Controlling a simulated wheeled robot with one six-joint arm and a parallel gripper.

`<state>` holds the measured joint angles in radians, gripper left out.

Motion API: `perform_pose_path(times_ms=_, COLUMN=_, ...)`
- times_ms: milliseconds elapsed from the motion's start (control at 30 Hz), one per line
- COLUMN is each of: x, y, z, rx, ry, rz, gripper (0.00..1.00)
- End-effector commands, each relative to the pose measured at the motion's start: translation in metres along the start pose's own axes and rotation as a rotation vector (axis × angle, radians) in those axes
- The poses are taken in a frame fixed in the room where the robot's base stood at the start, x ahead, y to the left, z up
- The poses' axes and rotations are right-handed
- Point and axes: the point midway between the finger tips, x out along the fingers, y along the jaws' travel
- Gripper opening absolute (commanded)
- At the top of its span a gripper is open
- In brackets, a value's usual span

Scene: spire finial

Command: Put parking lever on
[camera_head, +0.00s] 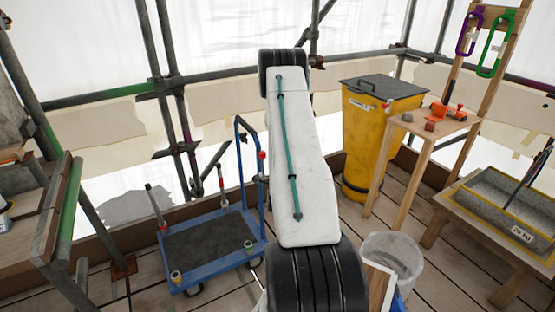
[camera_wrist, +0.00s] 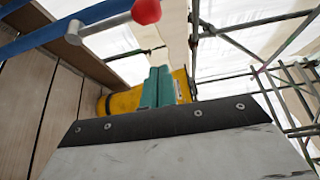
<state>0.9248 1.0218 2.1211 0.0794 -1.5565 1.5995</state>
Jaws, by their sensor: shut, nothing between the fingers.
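A blue trolley (camera_head: 212,248) with a dark deck stands on the plank floor left of my arm. A lever with a red knob (camera_head: 262,156) shows beside its blue handle, partly hidden by my arm. In the wrist view a red ball knob (camera_wrist: 146,11) tops a grey lever rod (camera_wrist: 105,24) at the upper left, along a blue tube (camera_wrist: 40,36). My gripper's teal fingers (camera_wrist: 159,86) are together and empty, below the knob in the picture and apart from it. In the head view my arm hides the gripper. The lever's exact setting cannot be told.
A yellow bin (camera_head: 370,135) stands behind, right of my arm; it also shows beyond the fingers (camera_wrist: 120,103). A wooden stand (camera_head: 425,122), a clear bucket (camera_head: 392,262) and a grey trough (camera_head: 510,205) are at the right. Scaffold poles (camera_head: 160,90) line the back.

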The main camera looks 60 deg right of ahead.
Motion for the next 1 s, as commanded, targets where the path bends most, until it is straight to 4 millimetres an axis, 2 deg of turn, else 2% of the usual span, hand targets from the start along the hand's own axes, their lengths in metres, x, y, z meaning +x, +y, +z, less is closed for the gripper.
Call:
perform_pose_path(times_ms=100, x=-0.017, y=0.001, z=0.000, rx=0.000, ry=-0.001, rz=0.002, gripper=0.00)
perform_pose_path(times_ms=300, x=-0.027, y=0.001, z=0.000, rx=0.000, ry=0.000, rz=0.000, gripper=0.00)
perform_pose_path(times_ms=900, x=-0.027, y=0.001, z=-0.002, rx=-0.002, ry=0.002, rz=0.000, gripper=0.00)
perform_pose_path(times_ms=1000, x=-0.027, y=0.006, z=-0.002, rx=-0.051, ry=0.002, rz=0.025, gripper=0.00)
